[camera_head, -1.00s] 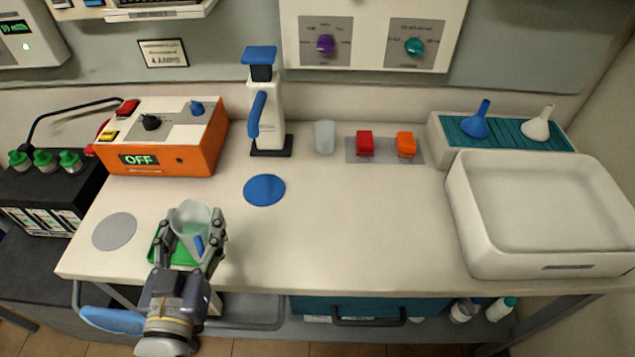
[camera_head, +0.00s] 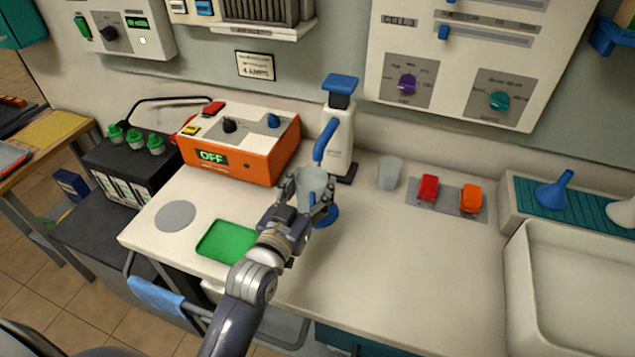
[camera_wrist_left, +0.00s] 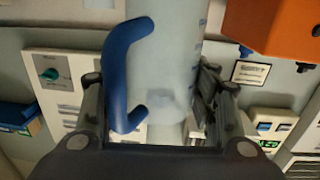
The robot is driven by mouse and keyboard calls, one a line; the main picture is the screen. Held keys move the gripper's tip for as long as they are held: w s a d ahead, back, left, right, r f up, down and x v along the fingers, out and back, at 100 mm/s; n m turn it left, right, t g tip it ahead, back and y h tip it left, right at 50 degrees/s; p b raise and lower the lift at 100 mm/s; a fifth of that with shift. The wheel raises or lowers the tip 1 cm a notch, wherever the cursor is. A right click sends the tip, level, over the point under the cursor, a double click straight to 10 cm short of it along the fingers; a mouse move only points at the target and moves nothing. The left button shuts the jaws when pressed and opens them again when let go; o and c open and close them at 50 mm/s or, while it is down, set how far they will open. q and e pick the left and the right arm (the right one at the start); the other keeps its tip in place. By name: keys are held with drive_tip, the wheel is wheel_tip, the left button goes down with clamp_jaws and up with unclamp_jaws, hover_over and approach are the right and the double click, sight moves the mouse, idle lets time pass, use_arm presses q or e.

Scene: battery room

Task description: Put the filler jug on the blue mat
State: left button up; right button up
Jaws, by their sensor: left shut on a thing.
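The filler jug (camera_head: 313,180), translucent with a blue handle, is held by my left gripper (camera_head: 308,192), which is shut on it. In the left wrist view the jug's pale body (camera_wrist_left: 168,55) and blue handle (camera_wrist_left: 118,75) fill the middle, between the fingers. The round blue mat (camera_head: 328,216) lies on the worktop, just behind and partly hidden by the gripper and jug in the head view. The jug appears above the worktop at the mat's left edge; its base is hidden. My right gripper is not in view.
The white and blue dispenser (camera_head: 338,130) stands close behind the jug. The orange charger (camera_head: 240,145) is to the left, with a green tray (camera_head: 226,241) and grey disc (camera_head: 175,216) in front. A clear cup (camera_head: 390,172) stands right. The worktop's front right is clear.

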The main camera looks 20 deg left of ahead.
sight(317, 186)
use_arm(q)
drive_tip(key=w, duration=0.4)
drive_tip(key=shift+w+a+f, duration=0.1)
drive_tip(key=shift+w+f, duration=0.15)
drive_tip(key=shift+w, duration=0.1)
wheel_tip(317, 186, down, 3)
drive_tip(key=shift+f+p, duration=0.15)
drive_tip(key=shift+p, duration=0.35)
drive_tip(key=shift+f, duration=0.1)
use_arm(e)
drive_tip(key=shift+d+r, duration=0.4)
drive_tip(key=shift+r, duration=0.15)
use_arm(q)
drive_tip(key=shift+f, duration=0.35)
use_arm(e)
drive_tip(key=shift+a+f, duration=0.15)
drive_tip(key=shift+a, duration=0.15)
use_arm(q)
drive_tip(key=shift+s+f+b, duration=0.15)
drive_tip(key=shift+f+b, duration=0.1)
drive_tip(key=shift+b, duration=0.05)
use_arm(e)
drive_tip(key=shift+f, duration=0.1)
